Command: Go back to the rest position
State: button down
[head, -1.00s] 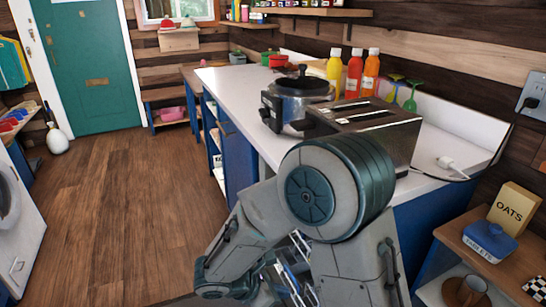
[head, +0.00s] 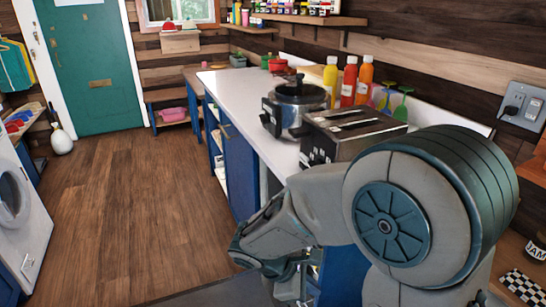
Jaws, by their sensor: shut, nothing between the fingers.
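My arm (head: 275,235) is folded in front of the counter, with a large round joint at the right and the forearm reaching down to the left. My gripper (head: 290,287) is at the low end of the arm, near the bottom edge of the head view. It is shut and holds nothing. Its fingertips are mostly hidden or cut off by the frame.
The white counter (head: 237,92) carries a toaster (head: 352,135), a cooker (head: 297,103) and sauce bottles (head: 348,82), behind my arm. A checkered cloth (head: 523,286) and a jam jar (head: 536,247) are at lower right. The wooden floor (head: 130,205) to the left is clear.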

jog(key=s+d+r+m+y+p, duration=0.2)
jog(key=r+m+p, duration=0.1)
jog(key=r+m, duration=0.2)
jog(key=s+d+r+m+t+y+p, duration=0.1)
jog(key=s+d+r+m+y+p, duration=0.1)
jog(key=r, duration=0.7)
jog(key=s+d+r+m+y+p, duration=0.2)
jog(key=r+m+p, duration=0.4)
jog(key=m, duration=0.3)
jog(key=shift+s+d+r+t+y, duration=0.3)
jog(key=shift+s+r+y, duration=0.3)
jog(key=shift+s+r, duration=0.15)
jog(key=shift+d, duration=0.1)
